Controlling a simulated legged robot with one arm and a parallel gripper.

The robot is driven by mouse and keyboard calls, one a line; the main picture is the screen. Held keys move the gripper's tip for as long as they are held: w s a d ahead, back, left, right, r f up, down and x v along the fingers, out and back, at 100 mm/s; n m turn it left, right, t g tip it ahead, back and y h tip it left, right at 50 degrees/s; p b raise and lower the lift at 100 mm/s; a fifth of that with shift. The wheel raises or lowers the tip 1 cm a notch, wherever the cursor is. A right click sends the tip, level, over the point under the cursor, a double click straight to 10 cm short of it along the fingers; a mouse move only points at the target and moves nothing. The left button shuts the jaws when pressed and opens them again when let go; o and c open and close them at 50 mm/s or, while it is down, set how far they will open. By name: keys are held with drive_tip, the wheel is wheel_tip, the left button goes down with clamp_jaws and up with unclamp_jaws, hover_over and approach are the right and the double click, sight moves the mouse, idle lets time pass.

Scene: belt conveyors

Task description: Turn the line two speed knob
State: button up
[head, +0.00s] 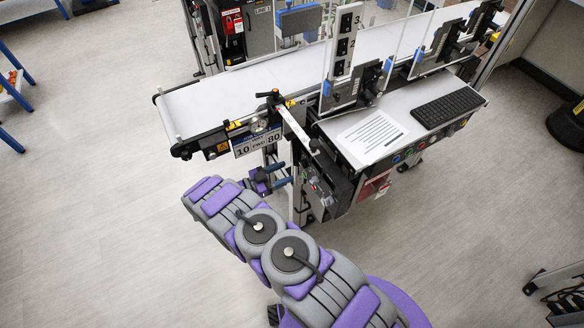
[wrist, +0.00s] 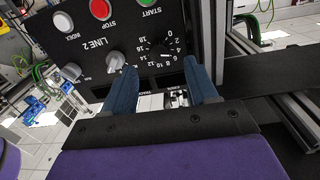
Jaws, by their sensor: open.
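The line two control panel fills the upper wrist view, its "LINE 2" label upside down. A dark speed knob (wrist: 157,47) sits in a ring of numbers from 0 up to at least 14; its pointer setting is hard to read. My gripper (wrist: 160,66) is open, with its two blue fingers apart and the dial showing between and beyond their tips. Nothing is held, and I cannot tell whether a fingertip touches the panel. In the head view my gripper (head: 287,175) is beside the conveyor's front end, left of the panel housing (head: 320,188), whose face is hardly visible.
A grey selector knob (wrist: 115,62), a red STOP button (wrist: 99,9) and a white INDEX button (wrist: 63,22) are left of the dial. A dark frame bar (wrist: 270,85) runs right of my fingers. The belt (head: 215,103) is empty at its left end.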

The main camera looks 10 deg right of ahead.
drive_tip(key=p+v, duration=0.1)
drive_tip(key=v, duration=1.1)
drive_tip(key=shift+p, duration=0.35)
drive_tip(key=shift+a, duration=0.1)
